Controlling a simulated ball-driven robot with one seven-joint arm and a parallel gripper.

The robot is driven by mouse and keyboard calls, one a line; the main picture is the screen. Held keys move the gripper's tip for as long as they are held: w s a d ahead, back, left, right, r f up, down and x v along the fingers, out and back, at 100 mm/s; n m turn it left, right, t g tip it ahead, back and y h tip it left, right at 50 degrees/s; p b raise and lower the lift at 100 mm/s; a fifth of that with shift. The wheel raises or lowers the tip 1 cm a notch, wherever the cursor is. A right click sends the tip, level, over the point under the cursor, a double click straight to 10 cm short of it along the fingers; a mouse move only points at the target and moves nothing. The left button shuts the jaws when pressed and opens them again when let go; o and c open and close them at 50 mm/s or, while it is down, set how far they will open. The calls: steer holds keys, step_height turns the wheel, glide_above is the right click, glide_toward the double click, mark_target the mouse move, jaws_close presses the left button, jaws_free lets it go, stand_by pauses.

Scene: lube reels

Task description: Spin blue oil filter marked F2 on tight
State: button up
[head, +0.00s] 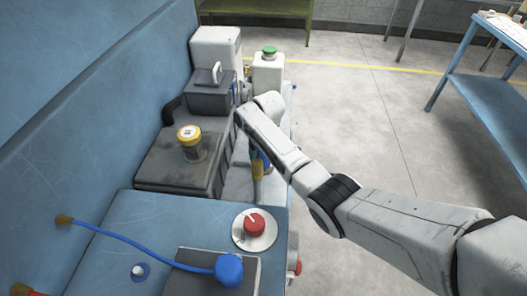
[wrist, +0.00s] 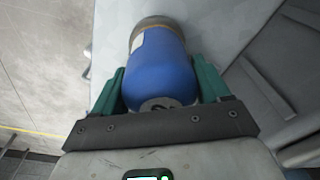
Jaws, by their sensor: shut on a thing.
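The blue oil filter (wrist: 160,68) fills the middle of the wrist view, its rounded near end towards the camera. A pale label shows at its left edge, but no marking is readable. A brownish-grey ring (wrist: 155,21) is at its far end, against or near a pale surface; I cannot tell whether the threads are engaged. My gripper (wrist: 160,82) has its green fingers on both sides of the filter and is shut on it. In the head view my gripper (head: 257,163) is beside the bench, largely hidden by my arm, with a little blue showing.
A white jug with a green cap (head: 268,72) stands behind. A red knob (head: 256,224) and a blue cap on a hose (head: 229,269) are in front. Open floor lies to the right.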

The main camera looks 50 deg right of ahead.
steer(key=shift+f, duration=0.1)
steer(key=o, duration=1.2)
steer(key=r, duration=0.7)
steer(key=s+r, duration=0.1)
steer(key=r, duration=0.2)
steer(key=shift+r, duration=0.4)
